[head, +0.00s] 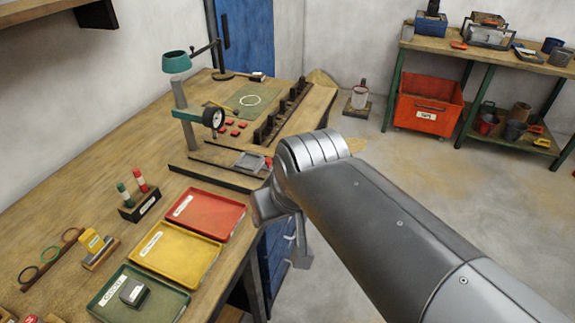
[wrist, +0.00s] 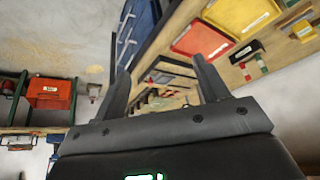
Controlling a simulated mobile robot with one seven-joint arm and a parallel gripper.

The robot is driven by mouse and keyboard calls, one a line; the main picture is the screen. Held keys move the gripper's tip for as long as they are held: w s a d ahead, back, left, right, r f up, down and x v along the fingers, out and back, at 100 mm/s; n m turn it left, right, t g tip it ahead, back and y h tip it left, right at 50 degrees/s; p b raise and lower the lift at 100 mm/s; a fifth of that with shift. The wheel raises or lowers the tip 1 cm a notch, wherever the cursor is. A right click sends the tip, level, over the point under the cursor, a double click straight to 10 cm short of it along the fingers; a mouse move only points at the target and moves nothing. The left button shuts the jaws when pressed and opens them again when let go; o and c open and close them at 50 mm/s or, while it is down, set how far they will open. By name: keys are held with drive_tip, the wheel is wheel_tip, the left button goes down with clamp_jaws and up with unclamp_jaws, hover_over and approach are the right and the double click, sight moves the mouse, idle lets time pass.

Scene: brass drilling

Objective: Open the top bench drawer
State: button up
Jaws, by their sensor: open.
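The blue drawer unit (head: 274,258) sits under the right edge of the wooden bench (head: 225,272), partly hidden by my gripper. Its blue fronts also show in the wrist view (wrist: 136,30), tilted, with pale handles. The fronts look flush, so no drawer appears pulled out; I cannot clearly pick out the top one. My gripper (head: 284,238) is just right of the bench edge, by the drawer fronts. In the wrist view my gripper (wrist: 160,64) has its two fingers wide apart with nothing between them. No contact with a handle is visible.
Red (head: 207,214), yellow (head: 178,254) and green (head: 138,294) trays lie along the bench's near edge. A drill press (head: 190,115) stands farther back. A green-legged shelf with an orange crate (head: 428,103) stands at the far right. The floor between is mostly clear.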

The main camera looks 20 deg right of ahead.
drive_tip(key=w+d+f+g+y, duration=0.1)
drive_tip(key=w, duration=0.2)
drive_tip(key=w+f+m+g+y, duration=0.1)
drive_tip(key=w+f, duration=0.1)
drive_tip(key=w, duration=0.2)
drive_tip(key=w+d+f+g+y, duration=0.1)
drive_tip(key=w, duration=0.2)
drive_tip(key=shift+w+d+f+g+y, duration=0.25)
drive_tip(key=shift+d+f+g+y, duration=0.05)
drive_tip(key=shift+d+f, duration=0.05)
drive_tip(key=c, duration=0.7)
drive_tip(key=w+d+f+m+t+y, duration=0.3)
drive_tip(key=w+d+f+m+y, duration=0.3)
drive_tip(key=w+d+f, duration=0.95)
drive_tip(key=shift+c, duration=0.2)
drive_tip(key=d+f+m+t+y, duration=0.15)
drive_tip(key=d+f+t, duration=0.45)
drive_tip(key=d+f, duration=0.7)
drive_tip(key=f+x, duration=0.1)
drive_tip(key=x, duration=0.9)
drive_tip(key=shift+s+a, duration=0.15)
drive_tip(key=shift+s, duration=0.15)
drive_tip(key=shift+f+m, duration=0.1)
drive_tip(key=shift+m, duration=0.15)
drive_tip(key=shift+c, duration=0.4)
clamp_jaws()
